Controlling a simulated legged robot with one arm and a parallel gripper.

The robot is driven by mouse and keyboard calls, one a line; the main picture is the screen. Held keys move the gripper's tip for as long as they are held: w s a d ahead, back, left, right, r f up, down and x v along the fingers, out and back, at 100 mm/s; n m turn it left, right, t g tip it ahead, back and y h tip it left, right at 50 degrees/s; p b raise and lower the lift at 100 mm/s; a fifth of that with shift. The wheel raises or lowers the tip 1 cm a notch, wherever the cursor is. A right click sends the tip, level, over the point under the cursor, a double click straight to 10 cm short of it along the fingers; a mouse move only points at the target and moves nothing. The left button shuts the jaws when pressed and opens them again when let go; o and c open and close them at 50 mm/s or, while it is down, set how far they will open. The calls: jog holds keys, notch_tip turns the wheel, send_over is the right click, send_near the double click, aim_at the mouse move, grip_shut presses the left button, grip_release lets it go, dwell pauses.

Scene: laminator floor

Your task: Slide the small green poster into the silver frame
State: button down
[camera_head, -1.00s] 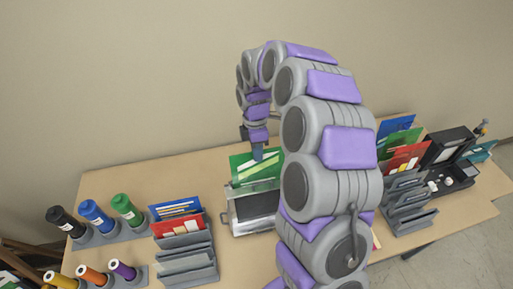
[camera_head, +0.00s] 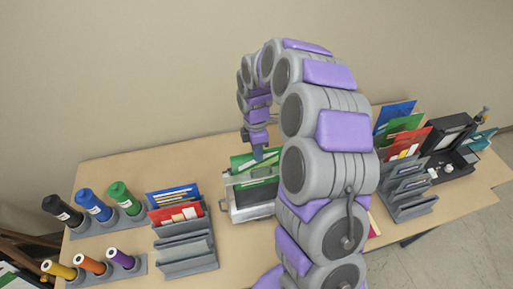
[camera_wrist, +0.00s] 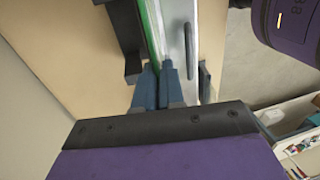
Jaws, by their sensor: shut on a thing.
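The small green poster (camera_head: 243,162) stands upright with its top edge above the silver frame (camera_head: 238,212). Its lower part is inside the frame, and green shows through the frame's front below the top bar. My gripper (camera_head: 258,156) is shut on the poster's upper edge, just above the frame. In the wrist view, my gripper's fingertips (camera_wrist: 168,72) are close together at the thin green edge of the poster (camera_wrist: 151,28), beside the pale side of the frame (camera_wrist: 178,25). My arm hides what lies right of the frame in the head view.
A grey rack (camera_head: 187,257) with blue and red cards stands left of the frame. Capped tubes (camera_head: 94,205) stand farther left. Another rack (camera_head: 407,190) with blue, green and red sheets and a black machine (camera_head: 447,150) are at right. The table behind the frame is clear.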

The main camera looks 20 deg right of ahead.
jog(key=shift+s+d+f, duration=0.1)
jog(key=shift+s+f, duration=0.05)
jog(key=shift+f, duration=0.85)
jog(key=c, duration=1.2)
grip_release()
jog(key=shift+o, duration=0.2)
jog(key=shift+r, duration=0.15)
jog(key=w+r+b, duration=0.2)
jog(key=w+r, duration=0.1)
jog(key=r, duration=1.3)
jog(key=shift+w+r, duration=0.15)
jog(key=shift+r, duration=0.25)
